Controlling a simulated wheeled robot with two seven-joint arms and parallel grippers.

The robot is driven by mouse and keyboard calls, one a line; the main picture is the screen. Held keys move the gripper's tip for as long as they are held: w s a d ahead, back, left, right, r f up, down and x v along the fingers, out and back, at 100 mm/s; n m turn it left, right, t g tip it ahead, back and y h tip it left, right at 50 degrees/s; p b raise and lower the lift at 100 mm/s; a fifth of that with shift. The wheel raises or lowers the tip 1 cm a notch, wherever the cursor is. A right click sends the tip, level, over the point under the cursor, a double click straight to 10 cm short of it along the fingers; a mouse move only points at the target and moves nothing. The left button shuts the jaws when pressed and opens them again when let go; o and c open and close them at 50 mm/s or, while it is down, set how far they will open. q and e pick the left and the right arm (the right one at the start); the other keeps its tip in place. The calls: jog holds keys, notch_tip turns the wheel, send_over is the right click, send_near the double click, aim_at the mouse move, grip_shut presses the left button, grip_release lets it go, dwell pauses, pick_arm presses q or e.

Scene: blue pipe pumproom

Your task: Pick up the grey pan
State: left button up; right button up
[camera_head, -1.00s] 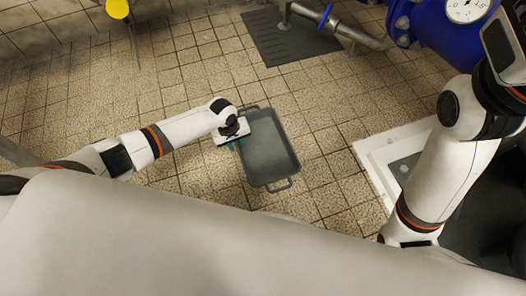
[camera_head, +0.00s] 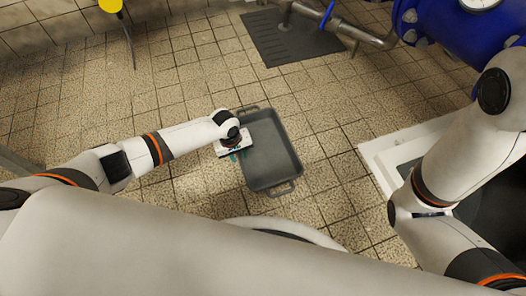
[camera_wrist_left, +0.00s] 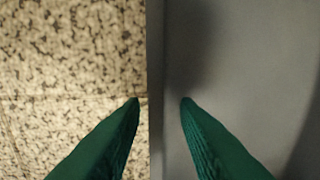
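The grey pan (camera_head: 270,155) is a rectangular tray with a handle at each short end. It lies on the tiled floor in the middle of the head view. My left gripper (camera_head: 238,154) is at the pan's left long side, towards its far end. In the left wrist view my left gripper's green fingers (camera_wrist_left: 160,101) are apart. The pan's rim (camera_wrist_left: 156,60) runs between them, with floor tiles under the left finger and the pan's inside under the right one. I see a gap on both sides of the rim. My right gripper is out of view.
A dark floor grate (camera_head: 290,36) lies beyond the pan. A blue pipe fitting (camera_head: 450,28) and a grey pipe (camera_head: 350,27) are at the upper right. A white-edged floor frame (camera_head: 378,153) lies right of the pan. The tiles around the pan are clear.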

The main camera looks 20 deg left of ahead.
pick_arm(q)
grip_shut()
jog(key=shift+r, duration=0.15)
